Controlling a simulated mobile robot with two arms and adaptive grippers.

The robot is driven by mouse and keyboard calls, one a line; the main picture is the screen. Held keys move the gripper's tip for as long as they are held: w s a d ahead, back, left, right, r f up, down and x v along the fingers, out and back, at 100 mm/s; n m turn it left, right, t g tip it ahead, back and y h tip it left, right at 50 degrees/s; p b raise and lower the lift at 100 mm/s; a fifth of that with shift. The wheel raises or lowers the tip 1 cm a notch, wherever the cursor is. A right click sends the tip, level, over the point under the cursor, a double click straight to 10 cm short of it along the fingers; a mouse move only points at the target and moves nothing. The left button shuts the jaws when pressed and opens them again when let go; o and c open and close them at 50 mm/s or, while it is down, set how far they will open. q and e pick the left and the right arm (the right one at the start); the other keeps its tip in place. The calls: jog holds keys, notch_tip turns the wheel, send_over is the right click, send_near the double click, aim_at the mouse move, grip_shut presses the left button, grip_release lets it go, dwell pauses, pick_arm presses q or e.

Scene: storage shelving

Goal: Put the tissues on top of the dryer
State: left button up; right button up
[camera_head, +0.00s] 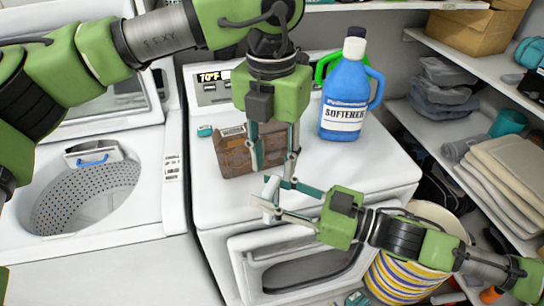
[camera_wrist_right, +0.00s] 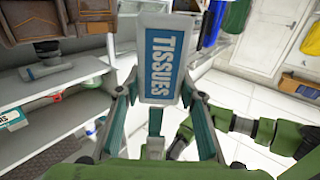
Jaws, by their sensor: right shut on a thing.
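The tissues pack (camera_wrist_right: 158,58), white with a blue label reading TISSUES, is held between the fingers of my right gripper (camera_wrist_right: 160,98) in the right wrist view. In the head view the right gripper (camera_head: 276,198) is at the front edge of the dryer (camera_head: 350,175), and the tissues show only as a small pale shape there. The dryer is white with a flat top. My left gripper (camera_head: 274,165) points down over the dryer top with its fingers apart, close in front of a brown wooden box (camera_head: 232,155); whether it touches the box I cannot tell.
A blue softener bottle (camera_head: 345,95) and a green bottle behind it stand at the back right of the dryer top. A small teal item (camera_head: 205,131) lies at its left. The washer (camera_head: 90,190) stands open at left. Shelves with towels (camera_head: 510,170) are at right. The dryer top's front right is clear.

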pick_arm(q)
jog(key=shift+a+f, duration=0.2)
jog(key=shift+f, duration=0.35)
notch_tip(320, 180, down, 11)
jog(key=shift+w+r, duration=0.1)
grip_shut()
pick_arm(e)
jog(key=o, duration=0.9)
